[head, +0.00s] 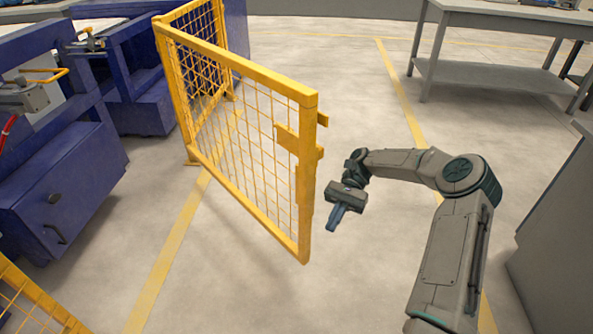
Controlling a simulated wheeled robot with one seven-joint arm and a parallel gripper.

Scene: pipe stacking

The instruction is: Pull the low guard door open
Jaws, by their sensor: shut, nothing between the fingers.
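The low guard door (240,135) is a yellow frame with wire mesh, in the middle of the head view. It stands swung out from the yellow fence post at its far left end, angled across the floor towards me. Its free edge, with a yellow latch plate (288,139) and a small handle piece (321,121), is nearest my arm. My gripper (336,221) is just right of the free edge, pointing down and slightly left, with its fingers shut and nothing in them. It looks apart from the door.
Blue machines (66,185) stand at the left behind the fence line. A second yellow mesh panel (30,305) is at the lower left. A grey table (500,45) stands at the upper right and a grey cabinet (555,230) at the right edge. Open floor lies around the door.

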